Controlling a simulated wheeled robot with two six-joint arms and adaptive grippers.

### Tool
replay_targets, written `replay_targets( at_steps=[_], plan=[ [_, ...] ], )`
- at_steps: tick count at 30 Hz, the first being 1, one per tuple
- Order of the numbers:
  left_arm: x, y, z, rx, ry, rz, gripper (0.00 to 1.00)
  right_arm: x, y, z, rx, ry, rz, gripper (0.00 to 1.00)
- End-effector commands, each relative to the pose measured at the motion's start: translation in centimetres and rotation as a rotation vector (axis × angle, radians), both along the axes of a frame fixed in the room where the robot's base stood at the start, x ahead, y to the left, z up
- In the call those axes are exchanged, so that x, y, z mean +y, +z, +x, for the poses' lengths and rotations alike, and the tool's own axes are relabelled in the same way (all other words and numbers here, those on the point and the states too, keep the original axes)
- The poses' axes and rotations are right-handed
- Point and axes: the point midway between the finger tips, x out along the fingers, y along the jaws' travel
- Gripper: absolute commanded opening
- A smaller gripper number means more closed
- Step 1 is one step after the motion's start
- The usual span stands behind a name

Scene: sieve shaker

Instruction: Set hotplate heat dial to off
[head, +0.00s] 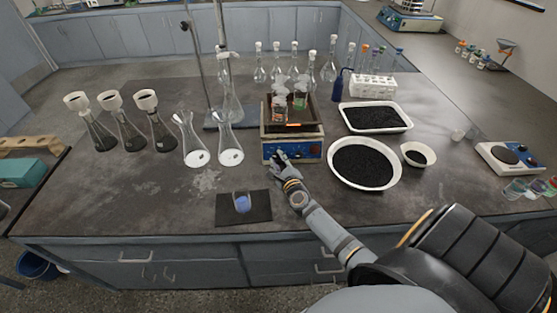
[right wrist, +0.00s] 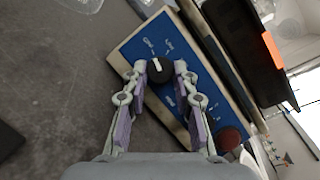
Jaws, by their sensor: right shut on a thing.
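The hotplate unit (head: 308,152) has a blue front panel and stands mid-table. In the right wrist view its blue panel (right wrist: 212,98) is tilted and carries small white labels. A black round dial (right wrist: 160,76) with a white pointer mark sits on this panel. The mark points roughly towards the top of that view, near the labels; I cannot read them. My right gripper (head: 277,157) is at the left part of the panel. In the right wrist view its fingers (right wrist: 160,68) are shut on the dial, one on each side. My left gripper is not in view.
A dark tray (head: 314,112) with beakers sits on the hotplate. Conical flasks (head: 229,150) stand to its left. A black mat (head: 261,207) with a small blue-filled vessel lies in front. A white bowl of black grains (head: 335,178) is close on the right.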

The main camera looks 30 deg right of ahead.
Motion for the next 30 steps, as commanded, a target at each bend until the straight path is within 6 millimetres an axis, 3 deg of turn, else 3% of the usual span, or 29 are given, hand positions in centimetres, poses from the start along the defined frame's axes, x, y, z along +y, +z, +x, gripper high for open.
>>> replay_targets(
  at_steps=[1, 6, 17, 30],
  plan=[
    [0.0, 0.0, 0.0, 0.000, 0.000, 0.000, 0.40, 0.0, 0.0, 0.0, 0.001, 0.000, -0.003, 0.29],
    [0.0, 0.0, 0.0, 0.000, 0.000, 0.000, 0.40, 0.0, 0.0, 0.0, 0.001, 0.000, -0.002, 0.50],
    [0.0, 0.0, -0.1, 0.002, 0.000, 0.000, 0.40, 0.2, 0.0, -0.7, 0.001, 0.001, -0.002, 0.50],
    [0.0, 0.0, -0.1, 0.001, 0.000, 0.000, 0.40, 2.7, 1.0, -9.8, 0.003, 0.002, -0.001, 0.50]
  ],
)
